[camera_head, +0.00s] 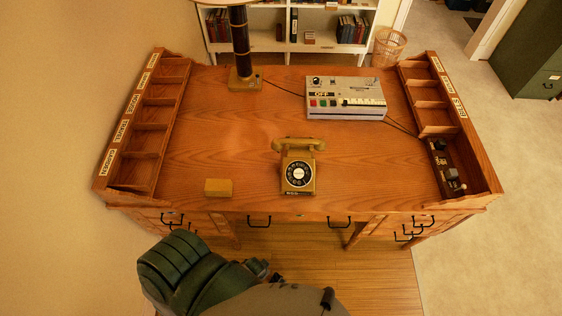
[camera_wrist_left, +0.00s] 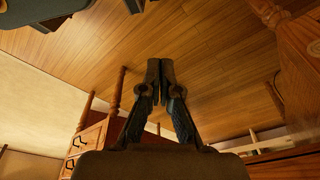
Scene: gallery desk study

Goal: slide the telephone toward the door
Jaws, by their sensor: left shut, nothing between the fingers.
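A tan rotary telephone (camera_head: 298,178) with a dark dial stands upright near the middle of the desk's front edge, its handset on top. It rests on the bare wooden desk top (camera_head: 225,135). My left gripper (camera_wrist_left: 160,68) shows in the left wrist view, with its fingertips together and nothing between them. It is over the wooden floor, with turned desk legs and drawers around it, apart from the telephone. The telephone is not in the wrist view. White trim (camera_head: 494,28) stands at the upper right; no door leaf is clearly visible. My right gripper is not in view.
A yellowish block (camera_head: 218,187) lies left of the telephone. A grey button console (camera_head: 345,97) and a lamp (camera_head: 244,75) stand behind it. Pigeonhole racks (camera_head: 147,130) (camera_head: 455,120) line both sides. Desk top right of the telephone is clear.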

